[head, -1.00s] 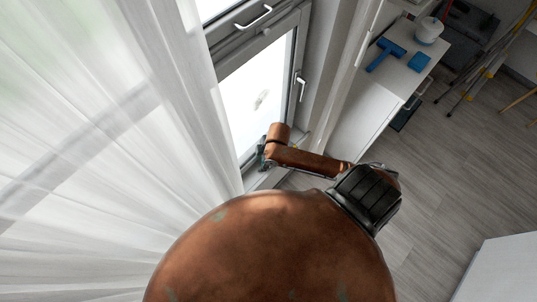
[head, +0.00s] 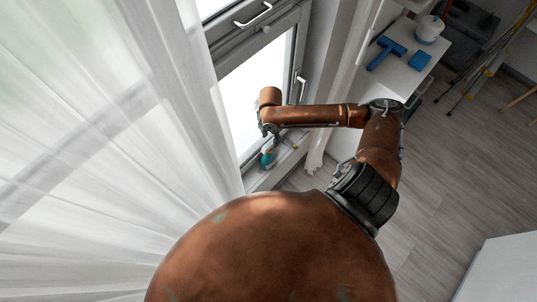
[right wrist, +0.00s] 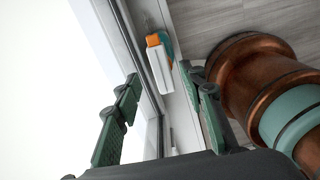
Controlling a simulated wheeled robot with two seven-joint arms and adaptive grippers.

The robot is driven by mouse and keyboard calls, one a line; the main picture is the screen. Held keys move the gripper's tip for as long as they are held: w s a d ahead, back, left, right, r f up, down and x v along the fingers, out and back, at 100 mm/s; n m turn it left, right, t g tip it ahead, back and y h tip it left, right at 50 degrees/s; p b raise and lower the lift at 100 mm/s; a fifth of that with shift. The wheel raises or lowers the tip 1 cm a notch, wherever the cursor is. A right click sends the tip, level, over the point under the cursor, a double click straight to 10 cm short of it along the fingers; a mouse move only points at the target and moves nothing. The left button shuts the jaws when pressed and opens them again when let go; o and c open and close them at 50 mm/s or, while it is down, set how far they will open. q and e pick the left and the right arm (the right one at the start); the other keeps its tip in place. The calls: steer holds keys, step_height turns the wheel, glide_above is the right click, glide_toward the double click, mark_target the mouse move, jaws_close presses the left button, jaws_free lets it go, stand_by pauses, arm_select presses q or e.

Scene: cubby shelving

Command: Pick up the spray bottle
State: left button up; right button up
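The spray bottle stands on the window sill; its teal part (head: 268,158) shows in the head view just below my right gripper (head: 266,133). In the right wrist view the spray bottle (right wrist: 160,68) shows a white top with orange and teal parts behind it. My right gripper (right wrist: 159,76) is open there, with one green finger on each side. The bottle lies beyond the fingertips, between their lines, and appears untouched. Its lower part is hidden. My left gripper is not in view.
The window frame (head: 258,40) and glass stand close to my right gripper. A sheer white curtain (head: 100,150) fills the left. A white cabinet (head: 385,85) at the upper right carries a blue squeegee (head: 386,53), a blue sponge (head: 419,61) and a white container (head: 430,29).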

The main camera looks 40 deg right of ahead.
mark_target(269, 144)
steer(key=f, duration=0.2)
steer(key=a+f+b, duration=0.1)
steer(key=f, duration=0.2)
steer(key=shift+s, duration=0.1)
steer(key=shift+c, duration=0.5)
jaws_close()
steer(key=shift+r, duration=0.1)
